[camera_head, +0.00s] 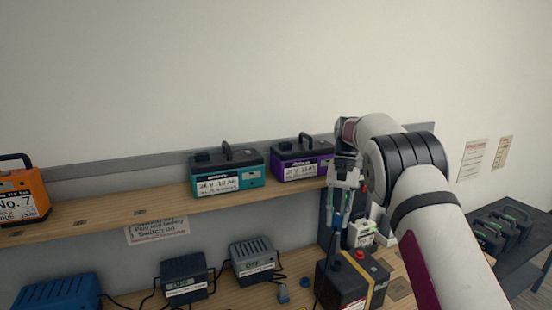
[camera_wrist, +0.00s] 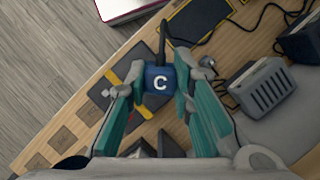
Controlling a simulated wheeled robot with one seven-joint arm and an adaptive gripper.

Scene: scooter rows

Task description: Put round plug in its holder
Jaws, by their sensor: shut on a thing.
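My gripper (camera_head: 340,212) is in front of the shelf's right end, pointing down over the lower bench. In the wrist view its two teal fingers (camera_wrist: 160,92) are shut on a blue plug (camera_wrist: 161,80) marked with a white C. A dark cable (camera_wrist: 163,42) runs from the plug. In the head view the blue plug (camera_head: 337,221) shows small below the fingers, above the bench. Its round face is not visible. A small blue ring (camera_head: 305,283) and a grey-blue fitting (camera_head: 283,294) are on the bench to the left; I cannot tell whether either is the holder.
A dark battery with a yellow strap (camera_head: 342,284) and red cap is below my gripper. Grey chargers (camera_head: 252,260) with cables stand to the left. Teal (camera_head: 228,172) and purple (camera_head: 301,158) battery packs stand on the upper shelf (camera_head: 110,207). A dark side table (camera_head: 510,235) is at right.

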